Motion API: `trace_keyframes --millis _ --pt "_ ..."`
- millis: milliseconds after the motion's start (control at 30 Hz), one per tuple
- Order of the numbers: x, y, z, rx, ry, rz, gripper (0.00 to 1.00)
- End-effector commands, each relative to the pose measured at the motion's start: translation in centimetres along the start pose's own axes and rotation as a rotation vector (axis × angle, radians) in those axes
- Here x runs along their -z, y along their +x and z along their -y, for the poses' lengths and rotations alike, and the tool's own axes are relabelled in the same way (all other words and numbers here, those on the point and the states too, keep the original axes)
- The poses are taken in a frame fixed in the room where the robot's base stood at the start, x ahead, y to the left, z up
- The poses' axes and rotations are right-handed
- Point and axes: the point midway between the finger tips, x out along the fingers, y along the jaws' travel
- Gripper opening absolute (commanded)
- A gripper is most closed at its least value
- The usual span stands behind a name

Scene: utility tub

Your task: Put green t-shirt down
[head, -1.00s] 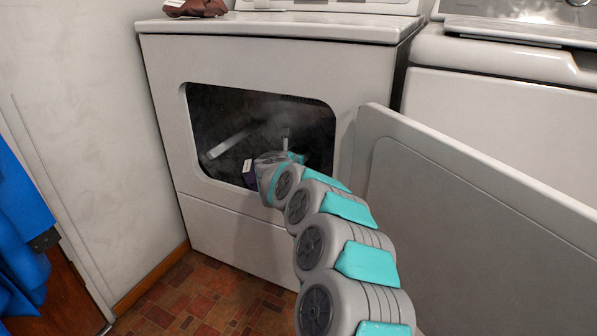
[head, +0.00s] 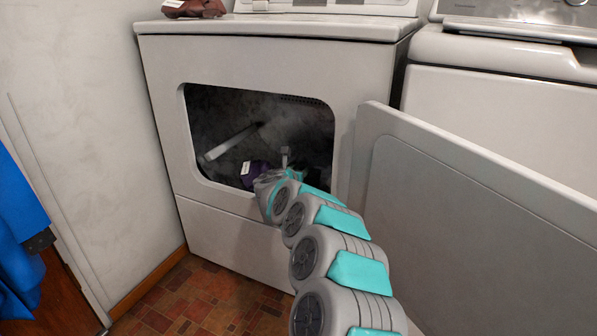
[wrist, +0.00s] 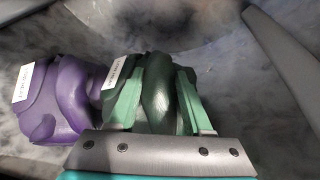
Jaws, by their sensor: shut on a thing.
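My gripper (wrist: 158,105) is inside the drum of the open dryer (head: 215,205). In the wrist view its two teal fingers are shut on the dark green t-shirt (wrist: 157,85), a folded bundle with a white label. The t-shirt is low in the drum, but I cannot tell whether it rests on the drum floor. A purple garment (wrist: 75,100) with a white label lies just left of the t-shirt, close against it. The purple garment also shows in the head view (head: 250,172). In the head view my arm hides the t-shirt.
The dryer door (head: 470,210) stands open to the right of my arm. A brown item (head: 195,8) lies on the dryer top. A second white machine (head: 500,110) stands at the right. Blue cloth (head: 18,215) hangs at the left. The drum's grey wall (wrist: 215,40) curves around my gripper.

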Motion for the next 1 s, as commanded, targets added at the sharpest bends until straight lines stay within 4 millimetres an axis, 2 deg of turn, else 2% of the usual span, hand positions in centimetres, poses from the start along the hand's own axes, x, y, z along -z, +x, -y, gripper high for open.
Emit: trace_keyframes --millis 33,67,300,567,767,1000 --pt "0.2 0.1 0.0 0.0 0.0 0.001 0.0" --pt "0.1 0.0 0.0 0.0 0.0 0.0 0.52" --pt "0.0 0.0 0.0 0.0 0.0 0.0 0.79" --pt "0.0 0.0 0.0 0.0 0.0 0.0 0.8" --pt "-0.8 -0.4 0.0 0.0 0.001 -0.001 0.8" --pt "-0.4 -2.9 -0.1 -0.002 0.003 -0.004 0.8"
